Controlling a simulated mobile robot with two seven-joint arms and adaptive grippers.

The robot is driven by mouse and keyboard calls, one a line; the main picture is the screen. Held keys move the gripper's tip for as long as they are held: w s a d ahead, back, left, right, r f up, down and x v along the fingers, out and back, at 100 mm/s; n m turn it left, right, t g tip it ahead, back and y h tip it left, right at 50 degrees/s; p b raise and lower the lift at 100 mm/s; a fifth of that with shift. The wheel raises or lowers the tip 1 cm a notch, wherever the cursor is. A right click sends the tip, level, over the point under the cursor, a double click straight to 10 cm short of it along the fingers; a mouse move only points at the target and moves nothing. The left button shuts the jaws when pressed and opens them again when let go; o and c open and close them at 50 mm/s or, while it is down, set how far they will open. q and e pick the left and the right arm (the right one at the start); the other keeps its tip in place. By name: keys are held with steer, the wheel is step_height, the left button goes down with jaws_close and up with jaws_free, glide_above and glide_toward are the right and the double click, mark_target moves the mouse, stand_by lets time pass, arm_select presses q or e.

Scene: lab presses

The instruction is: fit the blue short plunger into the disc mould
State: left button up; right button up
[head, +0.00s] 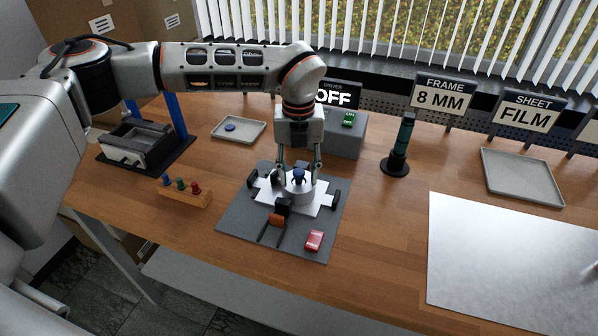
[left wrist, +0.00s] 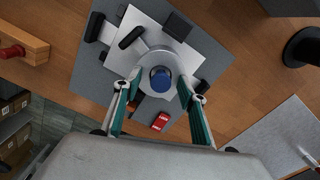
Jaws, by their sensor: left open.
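The disc mould (head: 300,193) is a pale grey cylinder on a white plate, on a grey mat. A plunger with a blue knob (head: 298,174) stands upright at the mould's top centre. In the left wrist view the blue knob (left wrist: 160,77) sits within the mould's round rim (left wrist: 172,58). How deep its stem sits is hidden. My left gripper (head: 298,169) points down over the mould. Its fingers are open, one on each side of the knob, with a visible gap in the left wrist view (left wrist: 160,86). My right gripper is not in view.
A wooden rack (head: 185,197) with blue, green and red knobs stands left of the grey mat (head: 235,229). A red block (head: 314,240) lies on the mat. A tray (head: 252,135) with a blue disc, a grey box (head: 345,140) and a dark post (head: 402,140) stand behind.

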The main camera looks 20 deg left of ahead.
mark_target(299, 173)
arm_select(q)
step_height(299, 173, up, 12)
stand_by(0.5)
